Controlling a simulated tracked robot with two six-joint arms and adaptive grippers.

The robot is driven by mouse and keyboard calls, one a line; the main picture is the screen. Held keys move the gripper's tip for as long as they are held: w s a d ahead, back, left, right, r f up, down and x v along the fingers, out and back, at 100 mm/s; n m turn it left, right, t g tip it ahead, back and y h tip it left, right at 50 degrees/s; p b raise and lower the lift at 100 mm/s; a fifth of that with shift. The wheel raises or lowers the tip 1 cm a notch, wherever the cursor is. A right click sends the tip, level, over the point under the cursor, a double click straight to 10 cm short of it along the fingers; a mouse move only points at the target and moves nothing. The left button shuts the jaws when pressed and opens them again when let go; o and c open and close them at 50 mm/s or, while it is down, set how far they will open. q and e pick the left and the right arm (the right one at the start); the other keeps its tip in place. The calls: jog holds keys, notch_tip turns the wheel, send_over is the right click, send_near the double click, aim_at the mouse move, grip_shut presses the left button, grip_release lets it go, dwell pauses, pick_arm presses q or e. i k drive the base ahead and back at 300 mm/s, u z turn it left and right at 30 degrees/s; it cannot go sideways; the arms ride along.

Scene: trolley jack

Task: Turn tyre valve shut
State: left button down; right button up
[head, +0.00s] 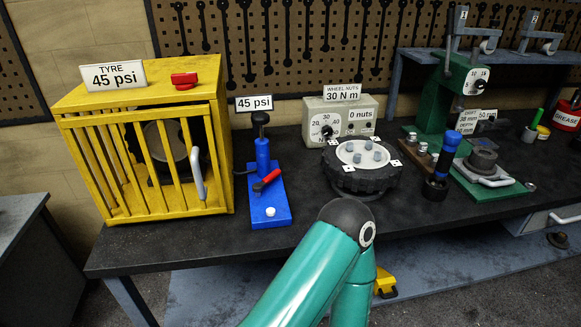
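A blue stand (265,199) with a black knob on top (260,118) stands on the bench, left of centre. A red lever (267,180) sits low on its front, slanting up to the right, with a white button (270,211) below. A "45 psi" sign stands behind it. Left of it is a yellow cage (72,180) marked "TYRE 45 psi", its barred front closed over a dark tyre (160,150). A red handle-like part (184,80) is on the cage top. Which red part is the tyre valve, I cannot tell. Neither gripper is in view.
One of my teal arms rises at bottom centre, its elbow before the bench. A wheel hub with nuts (362,177), a grey gauge box (366,112), a blue-handled tool (441,163) and a green press (452,95) stand to the right. Bare bench (180,240) lies before the cage.

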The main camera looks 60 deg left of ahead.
aim_at(257, 187)
jog(key=z, duration=0.2)
jog(key=i, duration=0.3)
jog(key=u, duration=3.35)
jog(key=i, duration=0.45)
jog(key=z, duration=0.5)
